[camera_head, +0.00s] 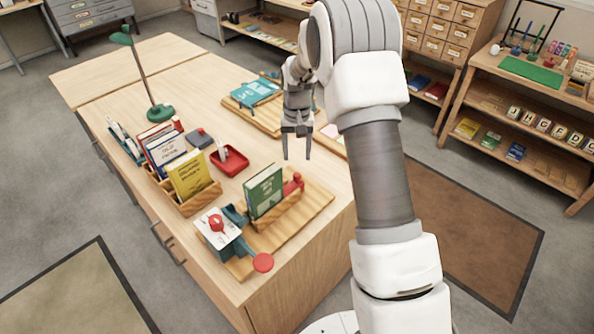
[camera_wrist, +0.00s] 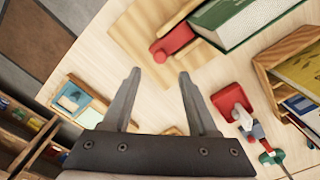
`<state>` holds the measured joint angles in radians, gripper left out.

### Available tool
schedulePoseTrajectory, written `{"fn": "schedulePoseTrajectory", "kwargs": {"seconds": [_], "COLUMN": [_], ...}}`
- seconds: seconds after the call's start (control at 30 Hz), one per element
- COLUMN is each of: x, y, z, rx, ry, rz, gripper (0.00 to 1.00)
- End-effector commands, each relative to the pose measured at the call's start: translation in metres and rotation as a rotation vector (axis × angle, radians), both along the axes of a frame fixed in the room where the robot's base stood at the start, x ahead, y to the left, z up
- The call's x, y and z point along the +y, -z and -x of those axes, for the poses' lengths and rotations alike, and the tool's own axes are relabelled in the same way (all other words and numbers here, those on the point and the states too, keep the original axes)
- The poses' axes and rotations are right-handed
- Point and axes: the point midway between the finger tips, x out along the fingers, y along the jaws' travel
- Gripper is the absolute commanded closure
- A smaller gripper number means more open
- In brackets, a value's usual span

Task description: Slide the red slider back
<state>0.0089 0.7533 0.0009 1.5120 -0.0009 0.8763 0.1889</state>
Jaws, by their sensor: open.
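The red slider (camera_head: 293,184) is a small block with a rounded knob, beside a green book (camera_head: 264,191) at the back end of a wooden holder (camera_head: 279,218) on a wooden board (camera_head: 318,199). In the wrist view the slider (camera_wrist: 174,40) lies in a pale wooden channel, just beyond my fingertips. The green book (camera_wrist: 245,20) is to its right there, and part of the holder is cut off. My gripper (camera_head: 297,155) is open and empty, pointing down above the table, farther back than the slider. In the wrist view both fingers (camera_wrist: 159,76) are apart with nothing between them.
A red tray (camera_head: 229,161), a book rack (camera_head: 196,197) and a green lamp (camera_head: 160,112) stand left. Blue books on a board (camera_head: 255,93) lie behind.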

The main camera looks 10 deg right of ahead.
Motion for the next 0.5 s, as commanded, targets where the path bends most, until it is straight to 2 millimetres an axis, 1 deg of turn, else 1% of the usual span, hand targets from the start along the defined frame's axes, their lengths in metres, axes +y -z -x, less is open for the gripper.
{"fn": "schedulePoseTrajectory", "kwargs": {"seconds": [0.03,0.2,0.3,0.4,0.5], "x": [0.000,0.000,0.000,0.000,0.000], "y": [0.012,0.045,0.060,0.070,0.075], "z": [0.001,0.001,0.001,0.000,0.000], "rx": [0.005,0.004,0.003,0.001,0.001], "ry": [0.000,0.000,0.000,0.000,0.000], "rz": [0.000,0.000,-0.001,0.000,0.000], "gripper": [0.41,0.41,0.41,0.41,0.41]}}
